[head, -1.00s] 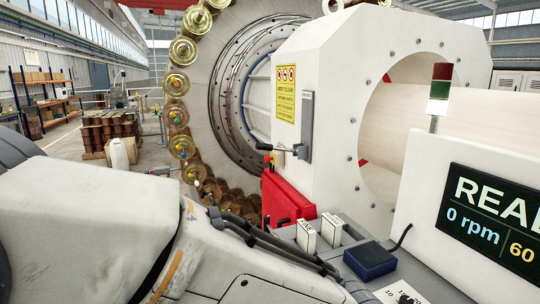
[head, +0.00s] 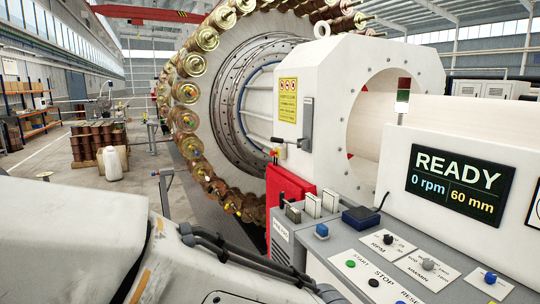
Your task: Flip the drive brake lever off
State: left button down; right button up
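A black-handled lever (head: 280,141) sticks out to the left from a tall grey plate (head: 307,124) on the white machine housing, below a yellow warning sign (head: 288,100). It looks like the drive brake lever, but no label on it is readable. The handle is roughly level. A large pale arm link of mine fills the lower left of the head view. Neither gripper shows in the view, and nothing is seen touching the lever.
A red box (head: 287,190) stands below the lever. The spool ring (head: 190,145) is behind. A white canister (head: 112,164) stands on the floor at left.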

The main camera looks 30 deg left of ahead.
aim_at(274, 140)
jog(key=u, duration=0.95)
jog(key=i, duration=0.6)
jog(key=u, duration=0.65)
jog(key=i, duration=0.65)
jog(key=z, duration=0.8)
jog(key=i, duration=0.7)
jog(key=z, duration=0.75)
